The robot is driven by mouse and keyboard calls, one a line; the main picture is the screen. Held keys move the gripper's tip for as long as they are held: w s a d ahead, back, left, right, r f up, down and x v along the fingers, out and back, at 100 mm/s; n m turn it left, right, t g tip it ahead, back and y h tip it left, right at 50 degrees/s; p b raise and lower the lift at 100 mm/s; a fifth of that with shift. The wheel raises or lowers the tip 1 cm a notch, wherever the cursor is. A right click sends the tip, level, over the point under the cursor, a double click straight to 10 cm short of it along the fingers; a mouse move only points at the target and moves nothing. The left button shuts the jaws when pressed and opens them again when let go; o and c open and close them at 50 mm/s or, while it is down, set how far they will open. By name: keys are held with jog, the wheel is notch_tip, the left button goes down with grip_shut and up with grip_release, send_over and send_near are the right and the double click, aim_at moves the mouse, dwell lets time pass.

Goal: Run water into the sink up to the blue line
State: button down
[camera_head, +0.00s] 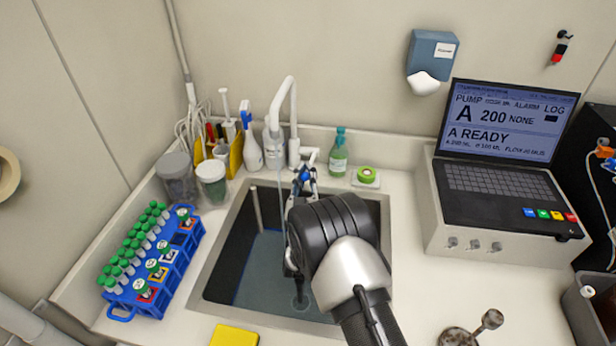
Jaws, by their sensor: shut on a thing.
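The sink (213,282) is a steel-rimmed basin set in the white counter, with blue-grey water (262,272) in its lower part. A thin blue edge shows along the left inner wall at about the water's border; I cannot tell whether the water touches the line. The white tap (291,100) arches over the back rim, and a thin stream runs from its spout into the basin. My gripper (304,178) is at the tap's base, shut on the tap lever (310,154). My arm hides the right side of the basin.
A blue rack (185,262) of green-capped tubes stands left of the sink, a yellow sponge (234,336) in front. Lidded jars (212,184), a spray bottle (250,145) and a green soap bottle (339,155) stand behind. A pump console (490,190) is at right.

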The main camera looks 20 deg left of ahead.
jog(key=shift+s+f+t+b, duration=0.2)
jog(key=shift+f+t+b, duration=0.1)
jog(key=shift+f+b, duration=0.65)
jog(key=shift+r, duration=0.2)
jog(key=c, duration=1.7)
grip_release()
jog(key=shift+o, duration=0.2)
jog(key=shift+r, duration=0.1)
jog(key=v, duration=0.7)
jog(key=shift+s+d, duration=0.15)
jog(key=shift+s, duration=0.1)
